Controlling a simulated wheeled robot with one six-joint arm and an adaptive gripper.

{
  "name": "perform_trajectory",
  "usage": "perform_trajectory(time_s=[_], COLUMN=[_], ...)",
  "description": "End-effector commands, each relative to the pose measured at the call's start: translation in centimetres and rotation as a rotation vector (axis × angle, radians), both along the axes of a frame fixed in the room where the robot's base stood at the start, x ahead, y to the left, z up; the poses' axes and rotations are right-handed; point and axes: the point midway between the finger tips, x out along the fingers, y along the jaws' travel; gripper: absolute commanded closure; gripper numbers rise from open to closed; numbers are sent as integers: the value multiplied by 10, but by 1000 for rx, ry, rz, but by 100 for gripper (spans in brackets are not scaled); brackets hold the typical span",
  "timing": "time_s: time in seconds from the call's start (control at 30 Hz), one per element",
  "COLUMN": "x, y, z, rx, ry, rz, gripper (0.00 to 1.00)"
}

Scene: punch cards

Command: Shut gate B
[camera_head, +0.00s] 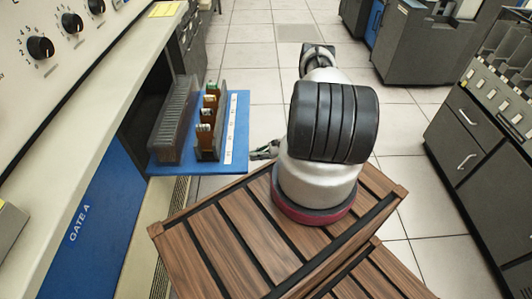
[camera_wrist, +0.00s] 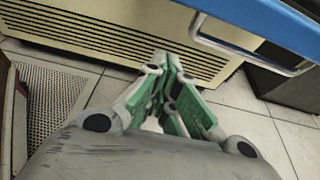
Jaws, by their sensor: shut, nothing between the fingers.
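A blue gate (camera_head: 238,110) stands out from the cabinet on the left, with dark card racks and several cards on it. No letter is readable on it, so I cannot confirm that it is gate B. Its blue front (camera_wrist: 255,15) crosses the upper right of the wrist view, with a metal bar handle (camera_wrist: 262,58) on it. My gripper (camera_head: 262,151) is beside the gate's outer edge near its near corner. In the wrist view my gripper (camera_wrist: 172,64) has its green-padded fingers together, empty, left of the handle and apart from it.
A blue panel marked GATE A (camera_head: 95,210) sits flush in the cabinet nearer me. A vented panel (camera_wrist: 90,28) lies behind the fingers. A grey drawer cabinet (camera_head: 475,150) stands at right. Tiled floor (camera_head: 255,60) is clear beyond the gate.

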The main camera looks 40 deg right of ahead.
Motion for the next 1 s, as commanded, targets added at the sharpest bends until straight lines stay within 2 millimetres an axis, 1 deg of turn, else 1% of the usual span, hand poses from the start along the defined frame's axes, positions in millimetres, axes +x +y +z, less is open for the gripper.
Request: perform_trajectory(time_s=[0.03,0.1,0.2,0.3,0.77,0.87,1.0], x=[1,0,0,-1,-1,-1,-1], y=[-2,-2,-1,-1,-2,-4,-10], z=[10,21,32,38,42,45,56], rx=[-1,-1,0,0,-2,-8,-28], ry=[-2,-1,0,0,1,4,18], rz=[-1,-2,-1,0,0,0,0], gripper=[100,100,100,100,100,100,100])
